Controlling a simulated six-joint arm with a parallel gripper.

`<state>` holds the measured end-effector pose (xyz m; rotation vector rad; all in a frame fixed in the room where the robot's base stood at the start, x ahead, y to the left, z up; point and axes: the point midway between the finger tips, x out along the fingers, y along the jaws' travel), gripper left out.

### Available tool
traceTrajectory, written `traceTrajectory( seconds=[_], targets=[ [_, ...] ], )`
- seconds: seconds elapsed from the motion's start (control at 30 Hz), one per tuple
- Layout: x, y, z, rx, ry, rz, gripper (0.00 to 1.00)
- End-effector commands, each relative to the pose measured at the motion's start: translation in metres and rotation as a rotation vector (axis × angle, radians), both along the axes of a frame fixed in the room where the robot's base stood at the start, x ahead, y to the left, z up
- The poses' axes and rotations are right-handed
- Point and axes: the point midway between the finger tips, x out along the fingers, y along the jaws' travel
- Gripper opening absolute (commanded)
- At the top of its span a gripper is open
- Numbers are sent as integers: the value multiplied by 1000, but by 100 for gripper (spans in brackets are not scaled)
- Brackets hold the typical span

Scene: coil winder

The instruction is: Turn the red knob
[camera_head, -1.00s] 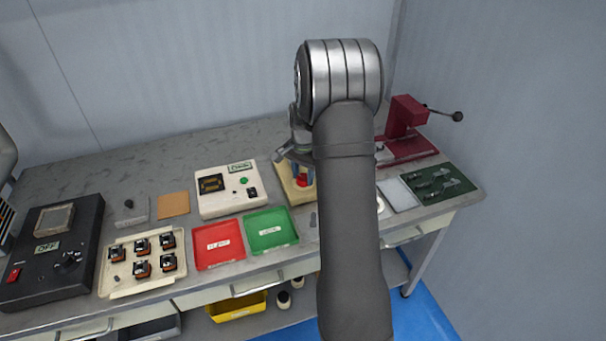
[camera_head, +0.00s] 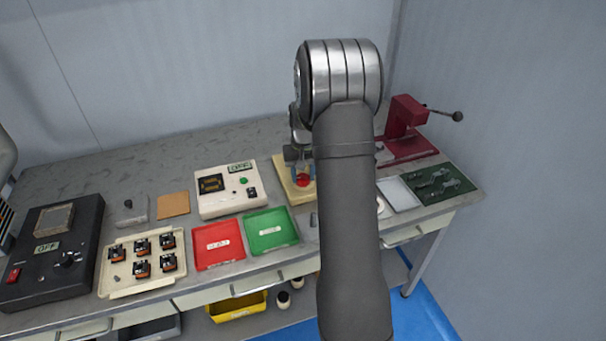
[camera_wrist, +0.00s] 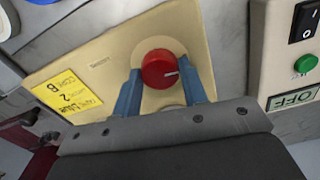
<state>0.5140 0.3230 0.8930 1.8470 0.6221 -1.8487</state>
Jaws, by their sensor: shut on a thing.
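The red knob (camera_wrist: 159,69) is round with a white pointer line, on a cream panel (camera_wrist: 100,58) with a yellow label. In the wrist view its line points right and slightly up. My gripper (camera_wrist: 160,82) has its two blue fingers on either side of the knob, shut on it. In the head view, the red knob (camera_head: 304,181) shows between the fingers of my gripper (camera_head: 303,174), low over the cream panel (camera_head: 292,193). My arm hides the panel's right part.
A cream meter box (camera_head: 228,204) with a green button and black switch stands just left of the panel. Red (camera_head: 218,258) and green (camera_head: 270,243) trays lie in front. A maroon press (camera_head: 405,130) with a lever stands at the right.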

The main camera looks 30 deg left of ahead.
Motion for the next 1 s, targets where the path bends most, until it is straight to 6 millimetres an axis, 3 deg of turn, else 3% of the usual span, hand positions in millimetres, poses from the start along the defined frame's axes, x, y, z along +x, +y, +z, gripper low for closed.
traceTrajectory(
  seconds=[0.33,0.87,0.9,1.0],
  targets=[
    [1,1,1,3,-3,131,16],
    [1,1,1,2,-4,152,16],
    [1,1,1,2,-4,152,47],
    [1,1,1,1,-3,152,61]
  ],
)
